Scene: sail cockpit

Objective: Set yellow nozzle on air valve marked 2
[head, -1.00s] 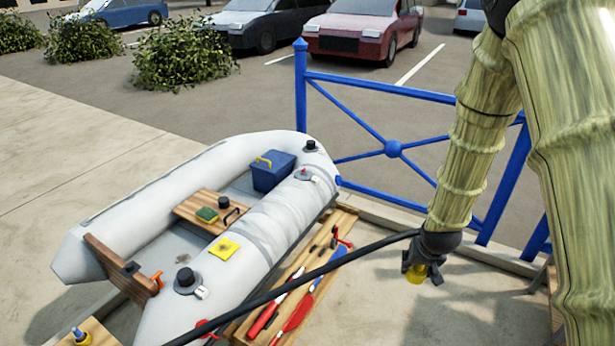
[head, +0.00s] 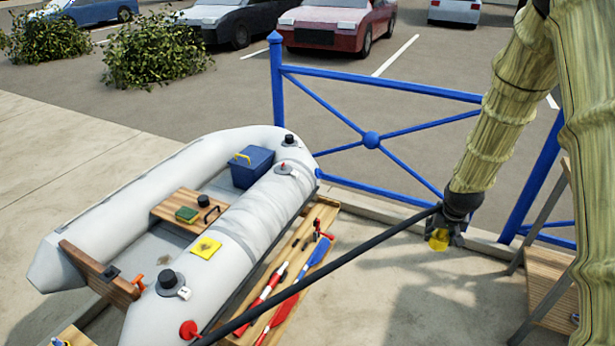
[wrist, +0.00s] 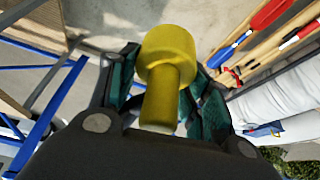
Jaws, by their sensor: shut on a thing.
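My gripper (head: 438,236) is shut on the yellow nozzle (head: 438,243), held in the air right of the dinghy, over bare pavement. The nozzle also shows between the fingers in the wrist view (wrist: 168,75). A black hose (head: 330,279) runs from the gripper down to the lower left. The grey inflatable dinghy (head: 258,222) carries round fittings on its near tube: a black one with a small white tag (head: 168,282), a red one (head: 190,330) and a small red-topped one (head: 284,168). A black one (head: 289,139) sits at the bow. I cannot read any number.
A wooden tray (head: 325,216) with red and blue paddles lies beside the dinghy, under the hose. A blue railing (head: 370,140) stands behind the gripper. A wooden stand (head: 552,282) is at the right. Pavement between tray and stand is clear.

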